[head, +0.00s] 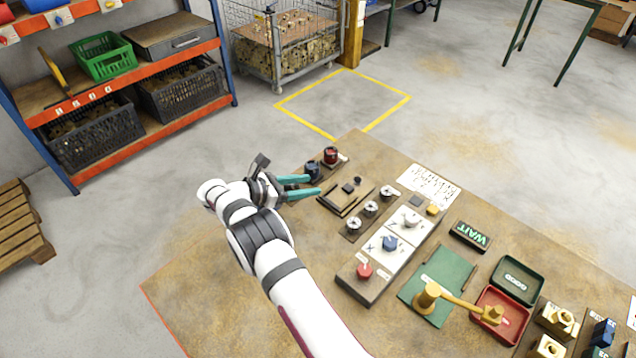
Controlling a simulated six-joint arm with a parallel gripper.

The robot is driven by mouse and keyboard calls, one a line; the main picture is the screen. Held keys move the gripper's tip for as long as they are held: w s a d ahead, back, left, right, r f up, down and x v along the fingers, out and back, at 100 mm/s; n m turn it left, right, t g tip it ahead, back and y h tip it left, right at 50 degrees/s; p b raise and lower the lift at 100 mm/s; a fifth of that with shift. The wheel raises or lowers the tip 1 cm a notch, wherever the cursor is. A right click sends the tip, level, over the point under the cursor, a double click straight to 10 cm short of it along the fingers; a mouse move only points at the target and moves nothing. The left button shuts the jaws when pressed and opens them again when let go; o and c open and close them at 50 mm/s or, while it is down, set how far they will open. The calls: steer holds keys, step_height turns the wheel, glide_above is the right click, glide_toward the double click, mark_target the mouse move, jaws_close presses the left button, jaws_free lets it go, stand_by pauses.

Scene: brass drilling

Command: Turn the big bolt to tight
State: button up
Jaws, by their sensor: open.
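My gripper (314,185) is open, with two teal fingers pointing right and a gap between them. It is over the back left edge of the workbench, close to a dark blue knob-like part (313,168); I cannot tell whether they touch. Nothing shows between the fingers. Three round silver fittings, back (387,192), middle (371,208) and front (353,223), stand in a diagonal row to the right of my gripper. A brown plate (336,203) with a small black block lies between. I cannot tell which part is the big bolt.
A red knob-like part (331,154) stands behind the blue one. A switch panel (347,282) has red, blue and white handles. The bench's front left is clear.

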steer(key=shift+a, duration=0.1)
steer(key=shift+c, duration=0.9)
steer(key=d+m+g, duration=0.1)
steer(key=d, duration=0.1)
steer(key=d+m+g+y, duration=0.1)
steer(key=d, duration=0.1)
steer(key=s+d+m+g+y, duration=0.1)
steer(key=d, duration=0.2)
steer(key=shift+f+m+g, duration=0.35)
steer(key=shift+m+g, duration=0.05)
steer(key=shift+c, duration=0.5)
steer(key=d+m+g+y, duration=0.1)
steer(key=d, duration=0.1)
steer(key=s+d+m+g+y, duration=0.1)
steer(key=d+m+y, duration=0.1)
steer(key=shift+s+r+m+y, duration=0.1)
steer(key=shift+m+y, duration=0.2)
steer(key=d+r+m+y, duration=0.2)
steer(key=m+y, duration=0.1)
steer(key=m+t+y, duration=0.3)
steer(key=m+y, duration=0.2)
steer(key=m, duration=0.3)
glide_toward(359, 181)
steer(key=x, duration=0.7)
steer(key=shift+f, duration=0.25)
